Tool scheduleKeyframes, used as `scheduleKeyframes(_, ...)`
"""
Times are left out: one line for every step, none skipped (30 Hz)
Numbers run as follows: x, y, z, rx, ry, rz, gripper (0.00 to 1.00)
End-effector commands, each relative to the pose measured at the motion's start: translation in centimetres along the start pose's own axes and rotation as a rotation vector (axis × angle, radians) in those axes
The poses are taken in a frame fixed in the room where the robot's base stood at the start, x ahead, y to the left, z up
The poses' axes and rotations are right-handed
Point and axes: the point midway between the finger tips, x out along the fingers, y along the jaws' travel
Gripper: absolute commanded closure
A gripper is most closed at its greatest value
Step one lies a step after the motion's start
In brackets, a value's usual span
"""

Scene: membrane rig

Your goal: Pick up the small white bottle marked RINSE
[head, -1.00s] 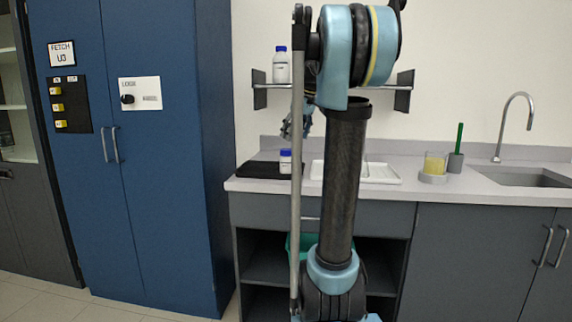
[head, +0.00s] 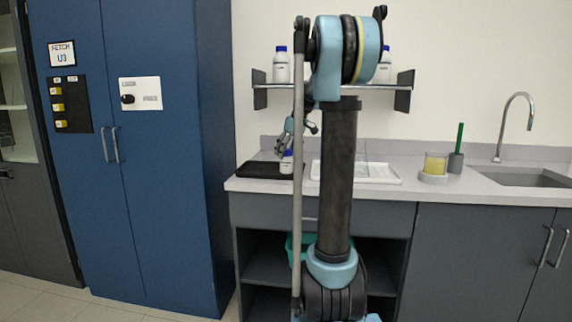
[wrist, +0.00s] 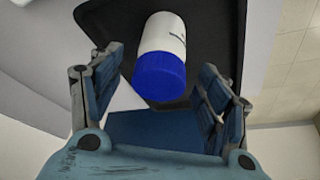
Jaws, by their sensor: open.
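A small white bottle with a blue cap (head: 287,166) stands on a black mat (head: 262,171) on the counter, partly hidden by my gripper in the head view. In the wrist view the bottle (wrist: 162,58) shows its blue cap toward the camera, with only a bit of dark marking visible; I cannot read its label. My gripper (wrist: 158,88) is open, with one finger on each side of the bottle's cap end. I cannot tell whether either finger touches it. In the head view my gripper (head: 282,146) is right above and at the bottle.
Two more white bottles with blue caps, one at left (head: 281,65) and one at right (head: 385,66), stand on the wall shelf (head: 262,87). A white tray (head: 385,174), a yellow-filled beaker (head: 434,164) and a sink (head: 525,177) are to the right. A blue cabinet (head: 165,200) stands left.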

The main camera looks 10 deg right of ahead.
Motion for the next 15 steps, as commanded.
scheduleKeyframes(0.5, 0.0, 0.0, -0.001, 0.000, 0.000, 0.30)
scheduleKeyframes(0.7, 0.0, 0.0, -0.001, 0.000, 0.000, 0.30)
scheduleKeyframes(0.8, 0.0, 0.0, 0.000, 0.000, 0.000, 0.30)
scheduleKeyframes(0.9, 0.0, 0.0, 0.000, 0.000, 0.000, 0.30)
scheduleKeyframes(1.1, 0.0, 0.0, 0.000, 0.000, 0.000, 0.30)
scheduleKeyframes(1.3, 0.0, 0.0, 0.000, 0.000, 0.000, 0.30)
scheduleKeyframes(1.5, 0.0, 0.0, 0.000, 0.000, 0.000, 0.30)
scheduleKeyframes(1.8, 0.0, 0.0, 0.000, 0.000, 0.000, 0.30)
scheduleKeyframes(2.3, 0.0, 0.0, 0.000, 0.000, 0.000, 0.30)
scheduleKeyframes(2.7, 0.1, 0.0, 0.000, 0.000, 0.000, 0.30)
scheduleKeyframes(3.2, 0.1, 0.0, 0.000, 0.000, 0.000, 0.30)
scheduleKeyframes(3.7, 0.1, -0.1, 0.001, 0.000, 0.000, 0.30)
scheduleKeyframes(4.2, 0.1, -0.1, 0.001, 0.000, 0.000, 0.30)
scheduleKeyframes(4.5, 0.1, -0.1, 0.001, 0.000, 0.000, 0.30)
scheduleKeyframes(5.0, 0.1, -0.1, 0.001, 0.000, 0.000, 0.30)
